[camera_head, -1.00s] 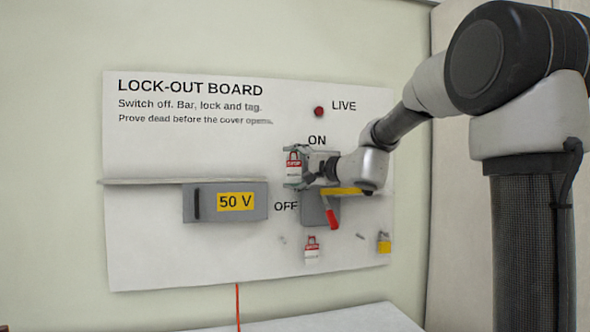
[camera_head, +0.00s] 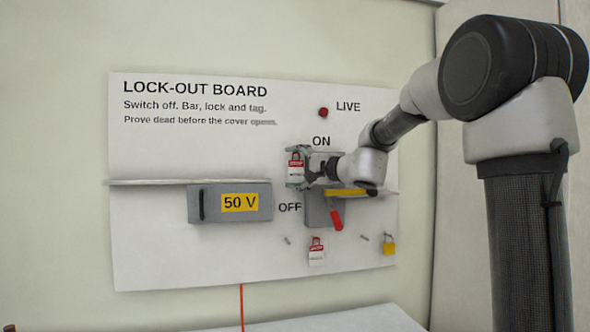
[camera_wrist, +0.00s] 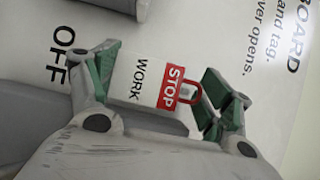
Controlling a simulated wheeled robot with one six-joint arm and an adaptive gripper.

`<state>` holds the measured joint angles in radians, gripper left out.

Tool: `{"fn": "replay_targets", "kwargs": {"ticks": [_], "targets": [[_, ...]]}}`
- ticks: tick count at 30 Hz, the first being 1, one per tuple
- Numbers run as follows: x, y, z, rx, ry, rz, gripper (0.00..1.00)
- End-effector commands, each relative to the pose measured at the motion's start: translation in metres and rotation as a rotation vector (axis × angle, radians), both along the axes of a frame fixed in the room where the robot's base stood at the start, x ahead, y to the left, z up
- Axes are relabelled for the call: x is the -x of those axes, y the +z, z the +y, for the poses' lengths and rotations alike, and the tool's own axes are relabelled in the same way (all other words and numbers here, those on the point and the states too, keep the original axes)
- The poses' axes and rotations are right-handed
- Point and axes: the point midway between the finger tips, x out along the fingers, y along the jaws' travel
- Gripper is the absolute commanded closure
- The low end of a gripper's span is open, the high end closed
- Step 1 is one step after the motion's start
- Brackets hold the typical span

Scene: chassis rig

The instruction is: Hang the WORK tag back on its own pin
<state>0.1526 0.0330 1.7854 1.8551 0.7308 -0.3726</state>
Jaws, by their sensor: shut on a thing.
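My gripper (camera_head: 298,168) is shut on the WORK tag (camera_head: 296,171), a white tag with a red STOP band and a red loop. In the wrist view the tag (camera_wrist: 142,78) lies between the green-padded fingers (camera_wrist: 160,88), with its lettering readable. My gripper holds it in front of the board, left of ON and above OFF. A bare pin (camera_head: 287,240) sticks out low on the board, below OFF. A second bare pin (camera_head: 364,238) is further right. Another red-and-white tag (camera_head: 316,256) hangs between them; its lettering is too small to read.
The lock-out board (camera_head: 150,250) has a shelf ledge (camera_head: 145,182) and a grey 50 V box (camera_head: 230,204). A grey switch box with a red lever (camera_head: 336,220) and a yellow bar (camera_head: 350,192) sits below my gripper. A yellow padlock (camera_head: 389,248) hangs at lower right.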

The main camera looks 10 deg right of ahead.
Motion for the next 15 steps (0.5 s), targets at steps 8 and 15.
{"fn": "replay_targets", "kwargs": {"ticks": [8,15], "targets": [[0.016,0.003,0.0,-0.001,0.0,-0.001,0.31],[0.029,0.003,0.0,-0.001,-0.001,-0.001,0.31]]}}
